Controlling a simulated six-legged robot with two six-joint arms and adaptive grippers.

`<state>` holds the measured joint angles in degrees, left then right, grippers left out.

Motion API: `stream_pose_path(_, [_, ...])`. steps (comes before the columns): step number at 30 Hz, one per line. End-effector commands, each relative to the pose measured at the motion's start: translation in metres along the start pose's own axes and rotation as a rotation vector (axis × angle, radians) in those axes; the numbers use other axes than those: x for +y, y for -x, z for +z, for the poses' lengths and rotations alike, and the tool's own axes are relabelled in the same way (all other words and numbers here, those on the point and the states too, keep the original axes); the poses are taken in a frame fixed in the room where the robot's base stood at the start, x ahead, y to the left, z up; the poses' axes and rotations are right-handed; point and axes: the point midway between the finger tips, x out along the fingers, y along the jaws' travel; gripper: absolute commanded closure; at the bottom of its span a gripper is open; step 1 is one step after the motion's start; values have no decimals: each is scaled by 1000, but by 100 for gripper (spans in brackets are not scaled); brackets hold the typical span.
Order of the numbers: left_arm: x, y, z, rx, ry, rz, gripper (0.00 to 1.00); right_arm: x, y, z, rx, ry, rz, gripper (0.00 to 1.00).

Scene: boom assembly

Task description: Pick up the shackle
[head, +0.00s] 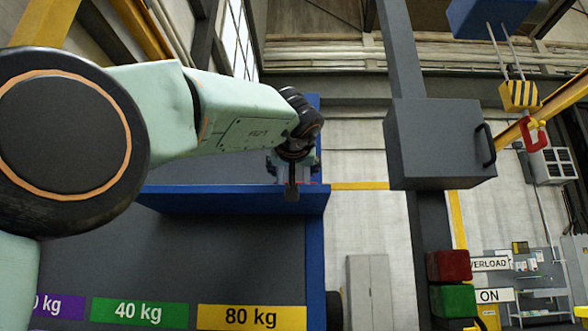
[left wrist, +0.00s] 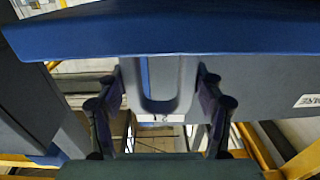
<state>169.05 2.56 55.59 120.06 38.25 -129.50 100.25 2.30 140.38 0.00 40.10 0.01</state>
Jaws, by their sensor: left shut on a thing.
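The shackle (left wrist: 160,107) appears in the left wrist view as a grey U-shaped piece with its rounded end towards the camera. My left gripper (left wrist: 162,82) has one dark finger on each side of it and is shut on it. Behind the shackle is a blue edge. In the head view my left gripper (head: 291,170) is at the right end of a blue shelf. It is small and dark there, and the shackle cannot be made out clearly. My right gripper is in neither view.
The blue shelf (head: 235,202) projects above a grey panel with weight labels (head: 140,312). A grey box on a post (head: 430,145) stands to the right, above red and green blocks (head: 450,285). A striped hook block (head: 520,96) with a red hook (head: 533,133) hangs further right.

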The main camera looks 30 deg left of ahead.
Motion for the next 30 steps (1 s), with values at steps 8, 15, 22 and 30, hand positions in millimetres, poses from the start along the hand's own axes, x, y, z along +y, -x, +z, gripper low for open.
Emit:
stream_pose_path(8, [1,-2,5,-10,-1,-1,66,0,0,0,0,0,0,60])
stream_pose_path(15, [1,-2,7,-14,-2,-2,87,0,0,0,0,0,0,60])
stream_pose_path(22, [1,-2,6,-13,-2,-2,92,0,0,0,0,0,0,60])
stream_pose_path(30, [1,-2,-11,-11,-1,-2,92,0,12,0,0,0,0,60])
